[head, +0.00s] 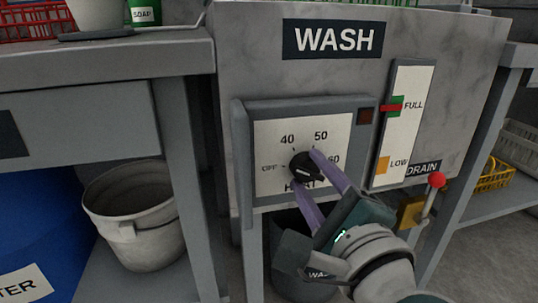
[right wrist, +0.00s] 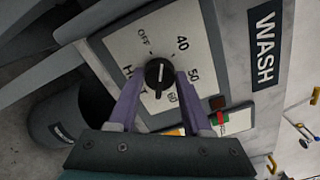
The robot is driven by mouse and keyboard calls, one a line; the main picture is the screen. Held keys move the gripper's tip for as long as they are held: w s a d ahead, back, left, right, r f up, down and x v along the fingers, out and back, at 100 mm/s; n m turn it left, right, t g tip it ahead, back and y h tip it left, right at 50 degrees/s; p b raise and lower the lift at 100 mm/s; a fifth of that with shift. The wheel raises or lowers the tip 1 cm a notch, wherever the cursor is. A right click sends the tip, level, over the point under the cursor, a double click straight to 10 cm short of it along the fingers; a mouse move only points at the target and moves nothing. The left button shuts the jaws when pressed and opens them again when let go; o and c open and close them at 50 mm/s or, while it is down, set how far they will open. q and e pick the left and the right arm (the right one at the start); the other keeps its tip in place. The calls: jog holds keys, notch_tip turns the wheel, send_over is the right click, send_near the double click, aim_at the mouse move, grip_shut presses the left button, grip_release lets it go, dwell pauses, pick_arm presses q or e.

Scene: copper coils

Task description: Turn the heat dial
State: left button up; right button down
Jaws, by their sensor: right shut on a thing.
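The heat dial (head: 301,163) is a round black knob with a pale pointer line, on a white plate (head: 266,135) marked OFF, 40, 50, 60 and HEAT. It also shows in the right wrist view (right wrist: 159,74). I cannot tell for sure which mark the pointer meets. My right gripper (head: 307,166) reaches up from the lower right, its two purple fingers shut on the dial from opposite sides. In the right wrist view, the gripper (right wrist: 160,78) has one finger at each side of the knob. Part of the HEAT lettering is hidden by a finger. My left gripper is not in view.
Right of the dial are a level gauge (head: 405,135) with a red pointer and a red-knobbed drain lever (head: 437,181), close to my right wrist. A dark bucket (head: 281,236) stands below. A grey bucket (head: 134,225) stands under the left counter (head: 110,57).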

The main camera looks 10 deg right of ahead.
jog(key=n+p, duration=0.1)
jog(key=n, duration=0.3)
jog(key=shift+n, duration=0.3)
jog(key=shift+n+p, duration=0.4)
jog(key=shift+n, duration=0.1)
jog(key=shift+c, duration=1.7)
grip_release()
